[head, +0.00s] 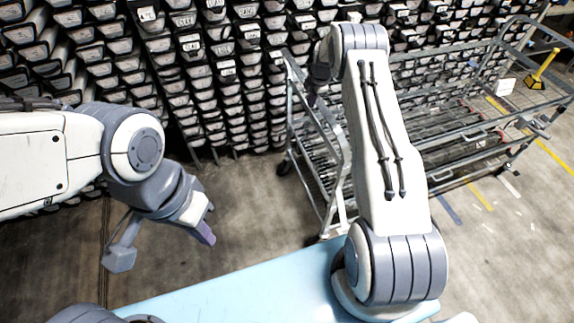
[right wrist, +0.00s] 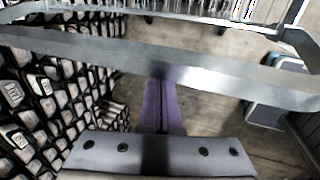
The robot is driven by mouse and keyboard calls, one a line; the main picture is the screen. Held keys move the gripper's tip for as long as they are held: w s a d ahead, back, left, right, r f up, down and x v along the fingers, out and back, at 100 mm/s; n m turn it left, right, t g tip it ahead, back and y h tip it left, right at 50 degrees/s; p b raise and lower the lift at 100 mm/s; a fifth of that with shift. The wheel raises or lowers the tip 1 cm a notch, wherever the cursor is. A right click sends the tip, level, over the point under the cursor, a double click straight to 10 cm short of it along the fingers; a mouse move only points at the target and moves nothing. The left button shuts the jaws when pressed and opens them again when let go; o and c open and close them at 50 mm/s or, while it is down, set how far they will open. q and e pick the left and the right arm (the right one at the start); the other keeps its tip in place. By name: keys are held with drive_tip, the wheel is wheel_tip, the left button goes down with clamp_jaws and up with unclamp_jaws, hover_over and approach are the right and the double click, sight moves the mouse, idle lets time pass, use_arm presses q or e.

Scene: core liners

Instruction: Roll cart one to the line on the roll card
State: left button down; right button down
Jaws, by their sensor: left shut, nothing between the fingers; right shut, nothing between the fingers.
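A grey metal cart (head: 337,203) with an upright end frame and long low rails stands right of centre in the head view, partly behind my right arm. I cannot read a number on it. My left gripper (head: 206,234) is shut and empty above the floor at left. A white card (head: 505,86) hangs on the cart's far end, too small to read.
Racks of labelled core boxes (head: 190,45) fill the back wall. A yellow object (head: 543,68) is at the upper right. Yellow line (head: 480,196), blue line (head: 447,210) and white marks lie on the floor by the cart. The floor at left is bare.

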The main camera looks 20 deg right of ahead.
drive_tip(key=shift+d, duration=0.4)
drive_tip(key=shift+d+b, duration=0.4)
drive_tip(key=shift+d, duration=0.15)
drive_tip(key=shift+d+b, duration=0.3)
drive_tip(key=shift+d, duration=0.45)
drive_tip(key=shift+d+b, duration=0.3)
drive_tip(key=shift+d, duration=0.05)
drive_tip(key=shift+d, duration=0.1)
